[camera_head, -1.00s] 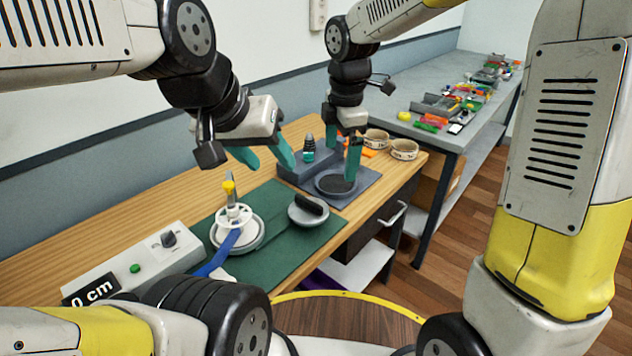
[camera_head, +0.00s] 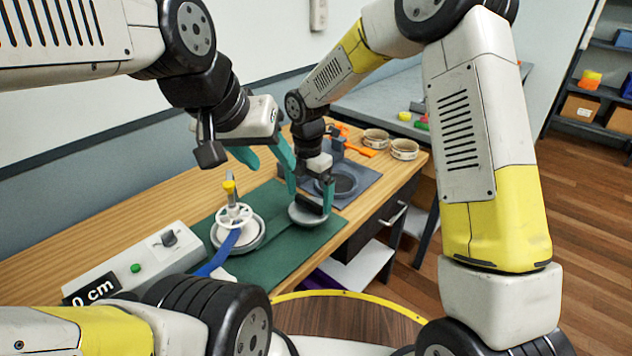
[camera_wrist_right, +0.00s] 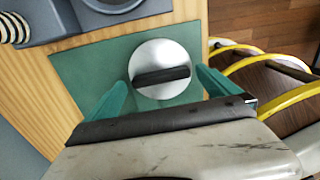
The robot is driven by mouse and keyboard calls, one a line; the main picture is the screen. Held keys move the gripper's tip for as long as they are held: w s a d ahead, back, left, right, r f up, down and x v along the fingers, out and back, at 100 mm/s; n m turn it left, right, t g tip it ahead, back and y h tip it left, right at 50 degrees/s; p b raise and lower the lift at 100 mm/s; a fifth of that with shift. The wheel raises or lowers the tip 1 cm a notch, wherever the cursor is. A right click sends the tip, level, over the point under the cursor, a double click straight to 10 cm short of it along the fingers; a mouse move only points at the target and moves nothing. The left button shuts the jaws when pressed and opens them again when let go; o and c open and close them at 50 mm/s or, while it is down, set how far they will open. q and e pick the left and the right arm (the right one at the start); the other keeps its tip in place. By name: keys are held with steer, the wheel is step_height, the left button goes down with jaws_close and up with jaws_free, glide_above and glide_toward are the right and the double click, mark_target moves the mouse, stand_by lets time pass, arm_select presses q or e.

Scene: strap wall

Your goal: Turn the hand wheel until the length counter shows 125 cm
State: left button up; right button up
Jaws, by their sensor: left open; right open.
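The hand wheel (camera_head: 233,216), a small white spoked wheel with a yellow-topped crank knob (camera_head: 230,188), stands on a round grey base on the green mat. A blue strap (camera_head: 222,252) runs from it toward the front. The length counter (camera_head: 95,290) on the white console reads 0 cm. My left gripper (camera_head: 274,179) is open and empty, above and right of the wheel. My right gripper (camera_head: 312,198) is open over a round silver disc with a black bar handle; in the right wrist view its fingers (camera_wrist_right: 163,84) appear on either side of this disc (camera_wrist_right: 160,58).
The console (camera_head: 150,258) with a dark knob and green button stands left of the mat (camera_head: 290,250). Behind the disc is a grey block with a round dish (camera_head: 345,183).

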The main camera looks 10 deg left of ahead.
steer(key=shift+f, duration=0.3)
steer(key=c, duration=1.3)
steer(key=shift+o, duration=0.2)
